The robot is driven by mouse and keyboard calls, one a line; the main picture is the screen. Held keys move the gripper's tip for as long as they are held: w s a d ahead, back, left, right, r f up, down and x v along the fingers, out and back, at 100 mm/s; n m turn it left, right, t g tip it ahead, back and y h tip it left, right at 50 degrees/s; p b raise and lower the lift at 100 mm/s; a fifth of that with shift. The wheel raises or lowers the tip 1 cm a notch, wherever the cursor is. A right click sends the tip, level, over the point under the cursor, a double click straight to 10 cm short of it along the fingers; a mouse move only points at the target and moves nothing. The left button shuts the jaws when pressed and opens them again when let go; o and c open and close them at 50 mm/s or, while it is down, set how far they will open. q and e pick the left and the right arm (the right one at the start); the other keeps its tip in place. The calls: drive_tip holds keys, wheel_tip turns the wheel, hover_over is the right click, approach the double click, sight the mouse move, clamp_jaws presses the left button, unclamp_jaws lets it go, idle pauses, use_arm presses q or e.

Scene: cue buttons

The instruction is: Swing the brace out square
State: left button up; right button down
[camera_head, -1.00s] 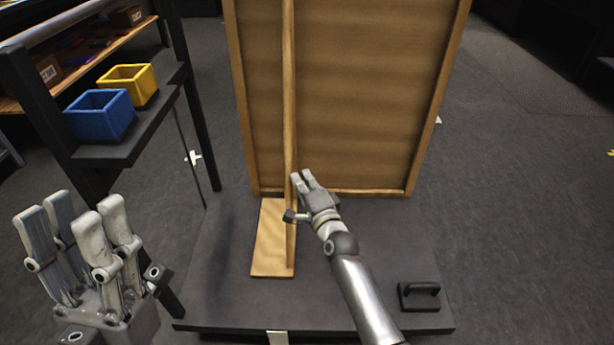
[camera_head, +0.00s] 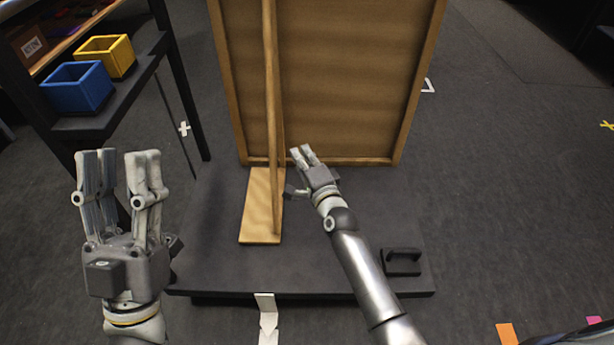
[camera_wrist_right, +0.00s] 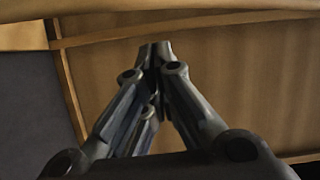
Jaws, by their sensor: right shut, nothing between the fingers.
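The brace (camera_head: 271,110) is a tall, thin wooden strip standing in front of the brown wooden panel (camera_head: 345,80). I see it nearly edge-on. Its lower end stands over the right side of a pale wooden foot board (camera_head: 258,215) on the dark base. My right gripper (camera_head: 301,153) is shut and empty, right of the brace and in front of the panel's lower edge, with a small gap to the brace. In the right wrist view its fingertips (camera_wrist_right: 155,46) meet against brown wood behind. My left gripper (camera_head: 121,155) is open and empty at the left, fingers upward.
A dark shelf (camera_head: 105,118) at the left holds a blue bin (camera_head: 77,88) and a yellow bin (camera_head: 106,55). A black handle (camera_head: 403,260) sits on the dark base (camera_head: 330,270) at the right. Floor is open right of the panel.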

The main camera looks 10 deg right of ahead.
use_arm(q)
drive_tip(key=w+f+g+y+p, duration=0.2)
drive_tip(key=w+f+g, duration=0.4)
drive_tip(key=f, duration=0.3)
drive_tip(key=shift+d+f+g, duration=0.3)
drive_tip(key=shift+g, duration=0.3)
use_arm(e)
drive_tip(key=s+a, duration=0.1)
drive_tip(key=s, duration=0.7)
